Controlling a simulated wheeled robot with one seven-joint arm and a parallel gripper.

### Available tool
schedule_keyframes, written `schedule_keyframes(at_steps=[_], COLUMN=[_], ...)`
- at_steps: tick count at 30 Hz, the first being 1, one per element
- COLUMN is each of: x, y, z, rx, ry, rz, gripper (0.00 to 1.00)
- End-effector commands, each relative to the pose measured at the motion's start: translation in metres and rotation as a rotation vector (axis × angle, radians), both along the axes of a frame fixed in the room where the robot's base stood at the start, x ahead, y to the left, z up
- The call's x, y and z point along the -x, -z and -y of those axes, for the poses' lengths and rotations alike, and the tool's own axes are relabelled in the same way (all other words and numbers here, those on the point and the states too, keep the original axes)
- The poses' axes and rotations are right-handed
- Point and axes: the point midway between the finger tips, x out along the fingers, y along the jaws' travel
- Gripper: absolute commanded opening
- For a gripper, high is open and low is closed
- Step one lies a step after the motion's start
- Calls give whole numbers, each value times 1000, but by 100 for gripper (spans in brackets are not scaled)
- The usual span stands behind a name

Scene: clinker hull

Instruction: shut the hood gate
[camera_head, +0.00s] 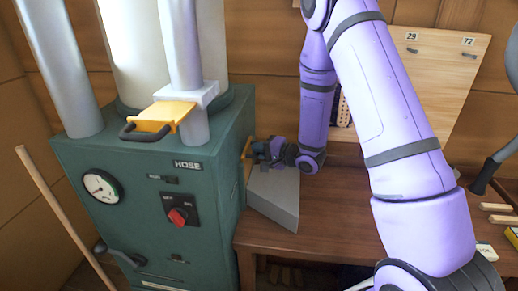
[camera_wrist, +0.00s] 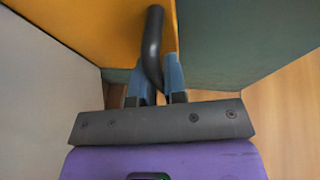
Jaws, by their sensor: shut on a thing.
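The hood gate is a yellow plate with a black bar handle (camera_wrist: 152,45). Its yellow face (camera_wrist: 95,25) fills the upper left of the wrist view. In the head view only a small yellow part (camera_head: 246,149) shows, at the right side of the green cabinet, above a grey hood (camera_head: 274,196). My gripper (camera_head: 264,150) is at that gate, and its fingers (camera_wrist: 156,84) are shut on the handle's near end in the wrist view.
A wooden bench (camera_head: 335,215) lies right of the hood. A pegboard (camera_head: 430,85) stands behind. A wooden pole (camera_head: 60,215) leans at the left.

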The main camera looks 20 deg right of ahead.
Motion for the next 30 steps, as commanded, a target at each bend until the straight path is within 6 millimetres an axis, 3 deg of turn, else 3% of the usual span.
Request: schedule_keyframes(at_steps=[7, 17, 18, 20, 30], x=[1, 0, 0, 0, 2], y=[31, 34, 34, 34, 34], z=[1, 0, 0, 0, 2], rx=[-2, 0, 0, 0, 0], ry=[2, 1, 1, 1, 1], rz=[-4, 0, 0, 0, 0], gripper=[0, 0, 21, 35, 37])
